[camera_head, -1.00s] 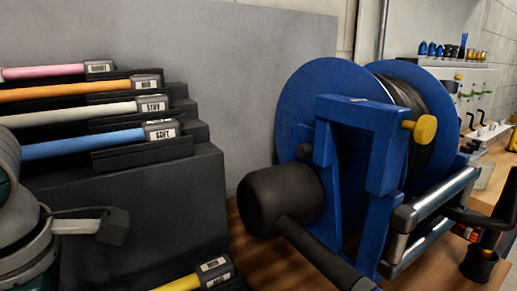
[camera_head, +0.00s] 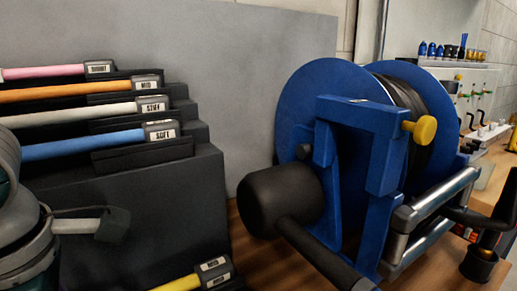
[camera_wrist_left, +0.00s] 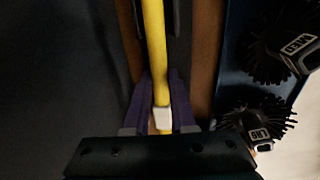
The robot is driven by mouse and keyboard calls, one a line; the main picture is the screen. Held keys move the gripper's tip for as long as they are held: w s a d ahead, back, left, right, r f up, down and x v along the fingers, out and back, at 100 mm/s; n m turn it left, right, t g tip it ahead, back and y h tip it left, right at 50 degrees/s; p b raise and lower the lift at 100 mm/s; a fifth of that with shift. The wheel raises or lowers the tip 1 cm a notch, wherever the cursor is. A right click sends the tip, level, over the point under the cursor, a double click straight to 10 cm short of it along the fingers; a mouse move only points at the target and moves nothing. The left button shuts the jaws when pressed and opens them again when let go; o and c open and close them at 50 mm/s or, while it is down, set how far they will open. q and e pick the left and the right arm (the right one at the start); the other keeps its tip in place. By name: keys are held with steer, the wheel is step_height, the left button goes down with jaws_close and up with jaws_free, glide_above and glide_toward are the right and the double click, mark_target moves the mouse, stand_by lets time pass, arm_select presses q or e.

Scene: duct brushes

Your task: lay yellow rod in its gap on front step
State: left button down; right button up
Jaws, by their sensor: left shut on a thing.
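The yellow rod (camera_head: 180,284) shows at the bottom of the head view, its dark labelled end block (camera_head: 215,271) low in front of the black stepped rack (camera_head: 150,210). In the left wrist view the yellow rod (camera_wrist_left: 155,45) runs lengthwise between the purple fingers of my left gripper (camera_wrist_left: 160,85), which is shut on it near a white band. The rack's visible steps carry a blue rod (camera_head: 80,145) lowest, then white (camera_head: 70,114), orange (camera_head: 70,93) and pink (camera_head: 45,72) above. The yellow rod's gap cannot be made out. My right gripper is not in view.
A blue hose reel (camera_head: 340,130) with a black drum end (camera_head: 280,200) stands right of the rack. A grey panel (camera_head: 235,80) rises behind. In the left wrist view, two dark brushes (camera_wrist_left: 260,125) (camera_wrist_left: 285,45) lie at the right.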

arm_select(q)
steer(key=shift+r+p, duration=2.1)
steer(key=shift+r, duration=0.85)
